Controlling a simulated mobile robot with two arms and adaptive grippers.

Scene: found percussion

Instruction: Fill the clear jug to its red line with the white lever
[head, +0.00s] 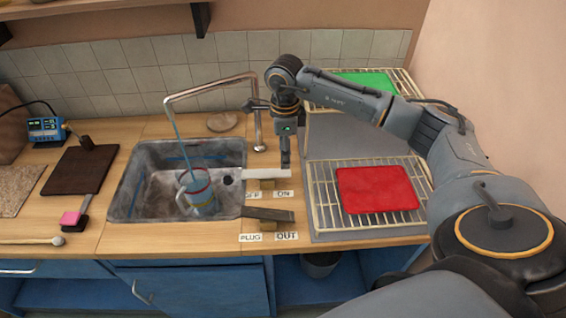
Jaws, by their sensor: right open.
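The clear jug (199,204) stands in the sink under the tap (214,87). A blue stream of water (176,128) runs from the spout down into the jug. The jug looks bluish inside, with a reddish band near its upper part; the exact water level is too small to tell. The white lever (262,173) lies across the sink's right edge, above the OFF and ON labels. My right gripper (286,164) is open and points down at the lever's right end, by the ON side; whether it touches is unclear. My left gripper is not in view.
A dark lever (267,214) sits by the PLUG and OUT labels (286,236), near the white one. Right of these, wire racks hold a red mat (377,188) and a green mat (368,82). A dark board (78,169) and a blue device (45,128) are left of the sink (128,196).

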